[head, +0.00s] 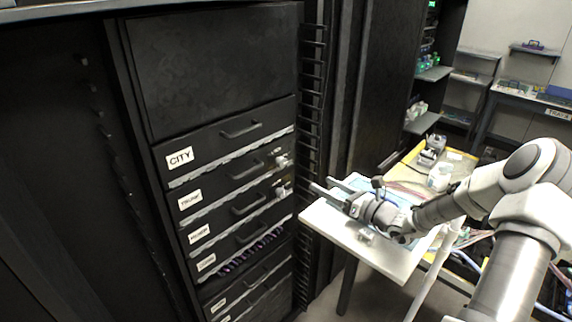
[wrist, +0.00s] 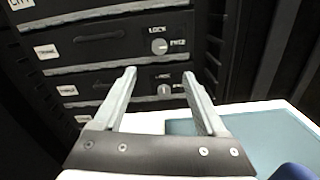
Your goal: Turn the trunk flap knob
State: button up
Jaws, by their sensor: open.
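The trunk flap knob (head: 281,160) is a small light round knob at the right end of the flap below CITY; that flap's label (head: 189,202) seems to read TRUNK. In the wrist view the knob (wrist: 159,46) sits between LOCK above and what looks like FREE at its right, its ridge looking roughly sideways. My gripper (head: 321,183) is open and empty, to the right of the cabinet front and apart from it. In the wrist view its fingertips (wrist: 158,73) point at the cabinet, with the trunk knob just above the gap between them.
A second knob (wrist: 164,89), its ridge upright, is on the flap below, seen between my fingers. The black cabinet (head: 215,75) has several labelled flaps with bar handles. A white table (head: 398,262) stands under my gripper. A dark ladder-like rack (head: 313,70) borders the cabinet's right side.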

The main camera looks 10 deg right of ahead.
aim_at(284, 163)
jog(key=p+x, duration=0.1)
jog(key=x, duration=1.4)
jog(key=shift+w+a+f, duration=0.1)
jog(key=shift+w+a, duration=0.15)
grip_shut()
